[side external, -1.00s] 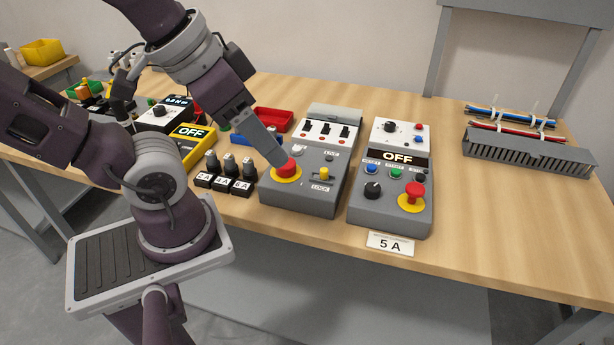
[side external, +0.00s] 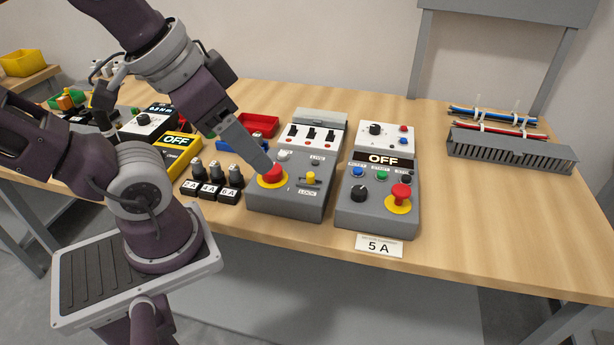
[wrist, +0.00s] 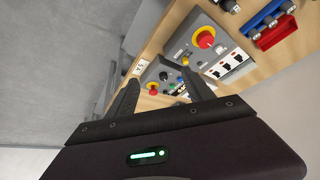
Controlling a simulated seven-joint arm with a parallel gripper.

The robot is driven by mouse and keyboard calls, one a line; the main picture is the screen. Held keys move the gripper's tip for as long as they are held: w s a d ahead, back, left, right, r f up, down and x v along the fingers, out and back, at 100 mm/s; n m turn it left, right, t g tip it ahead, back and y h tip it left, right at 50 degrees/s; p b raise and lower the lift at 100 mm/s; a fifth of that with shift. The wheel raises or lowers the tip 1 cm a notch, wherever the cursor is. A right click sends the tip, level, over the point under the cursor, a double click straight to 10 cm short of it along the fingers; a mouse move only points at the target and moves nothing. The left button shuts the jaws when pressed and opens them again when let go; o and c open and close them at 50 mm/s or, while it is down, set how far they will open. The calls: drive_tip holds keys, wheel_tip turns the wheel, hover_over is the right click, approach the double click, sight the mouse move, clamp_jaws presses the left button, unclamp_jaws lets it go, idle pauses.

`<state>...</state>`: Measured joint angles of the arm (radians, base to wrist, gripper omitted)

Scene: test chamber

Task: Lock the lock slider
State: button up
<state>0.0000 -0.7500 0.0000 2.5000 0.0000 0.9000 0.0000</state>
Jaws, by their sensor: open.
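The lock slider is a yellow knob (side external: 310,178) in a dark slot above the LOCK label, on the front right of a grey box (side external: 283,207). It looks small in the wrist view (wrist: 186,61), so I cannot read its setting there. A red mushroom button (side external: 273,173) on a yellow ring sits to its left. In the side view my gripper (side external: 264,166) appears over that button, left of the slider; I cannot tell whether it touches anything. In the wrist view my gripper (wrist: 165,82) has its two fingers apart, with nothing held between them.
A second grey box (side external: 376,222) with an OFF display and red button stands to the right, with a 5 A card (side external: 379,246) before it. Several black plugs (side external: 213,181) stand left. A grey cable duct (side external: 510,149) lies at far right. The right front tabletop is clear.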

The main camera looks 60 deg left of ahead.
drive_tip(key=c, duration=0.3)
drive_tip(key=w+r, duration=0.1)
drive_tip(key=w, duration=0.1)
drive_tip(key=w+r+g, duration=0.1)
drive_tip(key=w, duration=0.1)
drive_tip(key=w+a+r+g, duration=0.1)
drive_tip(key=w, duration=0.1)
drive_tip(key=shift+w+r, duration=0.25)
drive_tip(key=shift+w, duration=0.1)
clamp_jaws()
drive_tip(key=w+a+f+g, duration=0.3)
drive_tip(key=w+f+g, duration=0.1)
drive_tip(key=w, duration=0.5)
drive_tip(key=w+a+f+g, duration=0.3)
drive_tip(key=w+f+g, duration=0.1)
drive_tip(key=w, duration=0.6)
drive_tip(key=shift+f, duration=0.9)
drive_tip(key=shift+a, duration=0.1)
